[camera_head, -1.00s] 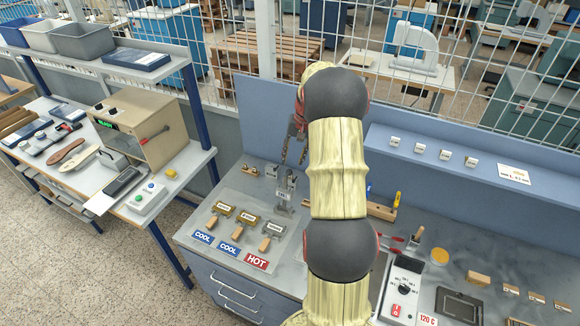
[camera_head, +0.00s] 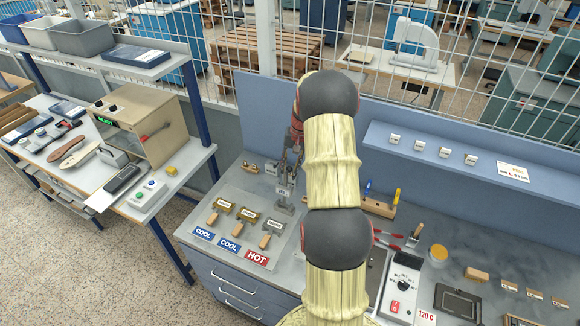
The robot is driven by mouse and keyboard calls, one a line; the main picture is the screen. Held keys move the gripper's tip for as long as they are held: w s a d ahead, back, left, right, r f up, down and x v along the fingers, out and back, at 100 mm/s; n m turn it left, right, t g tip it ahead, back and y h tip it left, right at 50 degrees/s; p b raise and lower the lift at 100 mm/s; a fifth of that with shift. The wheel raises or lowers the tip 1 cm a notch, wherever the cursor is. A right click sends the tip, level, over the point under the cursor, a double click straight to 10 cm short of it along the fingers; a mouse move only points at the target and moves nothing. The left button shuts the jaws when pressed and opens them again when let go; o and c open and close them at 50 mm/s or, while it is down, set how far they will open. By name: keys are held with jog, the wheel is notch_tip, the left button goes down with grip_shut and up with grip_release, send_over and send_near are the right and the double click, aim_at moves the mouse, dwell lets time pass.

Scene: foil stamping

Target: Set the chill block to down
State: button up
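A small grey metal fixture (camera_head: 284,207) with a labelled plate stands upright at the back left of the bench; it looks like the chill block, but its label is too small to read. My gripper (camera_head: 290,170) points down at the top of this fixture. Its two fingers look spread, and I see nothing held between them. Whether they touch the fixture, I cannot tell. My arm hides part of the area just right of the fixture.
A tray (camera_head: 256,194) in front holds several wooden-handled stamps, with blue COOL signs and a red HOT sign (camera_head: 257,258). A wooden rack (camera_head: 378,207) with tools and a controller (camera_head: 403,285) lie to the right. A blue back panel rises behind.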

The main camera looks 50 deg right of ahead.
jog(key=c, duration=0.6)
grip_shut()
